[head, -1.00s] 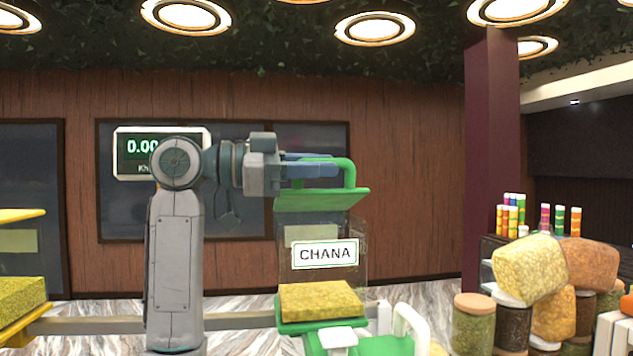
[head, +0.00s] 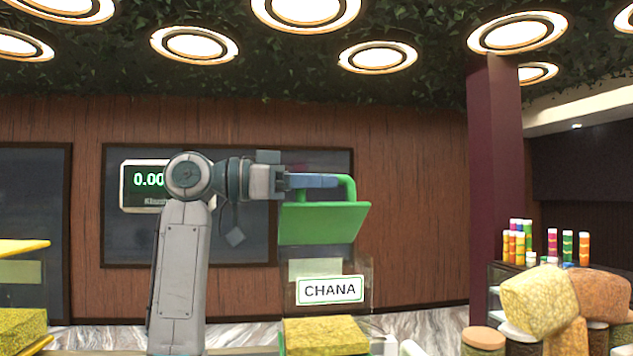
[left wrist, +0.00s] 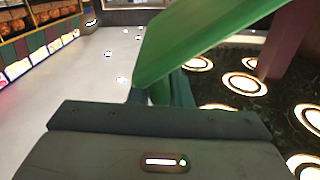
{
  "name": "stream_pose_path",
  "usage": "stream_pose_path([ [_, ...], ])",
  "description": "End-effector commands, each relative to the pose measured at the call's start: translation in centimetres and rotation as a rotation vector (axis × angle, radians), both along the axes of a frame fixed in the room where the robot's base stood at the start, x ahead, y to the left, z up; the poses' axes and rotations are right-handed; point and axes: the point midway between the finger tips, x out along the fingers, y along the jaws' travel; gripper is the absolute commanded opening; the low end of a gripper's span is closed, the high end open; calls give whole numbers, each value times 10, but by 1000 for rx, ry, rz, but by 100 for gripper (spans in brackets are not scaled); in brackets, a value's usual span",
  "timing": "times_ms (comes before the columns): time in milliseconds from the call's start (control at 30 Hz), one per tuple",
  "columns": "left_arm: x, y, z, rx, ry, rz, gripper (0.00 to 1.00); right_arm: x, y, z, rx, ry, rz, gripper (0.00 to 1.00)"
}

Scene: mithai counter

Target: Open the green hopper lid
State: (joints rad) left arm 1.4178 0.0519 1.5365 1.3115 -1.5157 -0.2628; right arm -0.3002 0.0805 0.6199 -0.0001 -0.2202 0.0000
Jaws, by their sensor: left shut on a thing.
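The green hopper lid (head: 322,223) is tilted up above the clear hopper labelled CHANA (head: 331,290). My left gripper (head: 320,181) is shut on the lid's green handle (head: 349,188) at the lid's upper edge. In the left wrist view the lid (left wrist: 200,40) slants across the top, close in front of the gripper; the fingertips are mostly hidden there. My right gripper is not in view.
A yellow lid (head: 22,247) is at the far left. Stacked bags (head: 540,300) and jars stand at the right. A scale display (head: 150,186) hangs behind my left arm.

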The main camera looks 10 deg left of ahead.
Motion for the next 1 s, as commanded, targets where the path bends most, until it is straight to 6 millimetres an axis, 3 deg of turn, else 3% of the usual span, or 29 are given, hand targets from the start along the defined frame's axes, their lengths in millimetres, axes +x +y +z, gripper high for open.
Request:
stream_pose_path([
  [33, 0, 0, 1, 0, -2, -1, 0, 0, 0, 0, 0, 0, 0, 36],
  [67, 0, 0, 1, 0, -2, -1, 22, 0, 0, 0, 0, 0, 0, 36],
  [133, 0, 0, 1, 0, -2, -1, 35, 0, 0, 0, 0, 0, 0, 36],
  [167, 0, 0, 0, 0, -2, -1, 37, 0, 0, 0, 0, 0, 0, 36],
  [533, -2, 7, -2, 1, -3, 3, 37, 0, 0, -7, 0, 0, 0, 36],
  [1000, -28, 87, -4, 0, -2, 2, 37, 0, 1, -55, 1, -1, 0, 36],
])
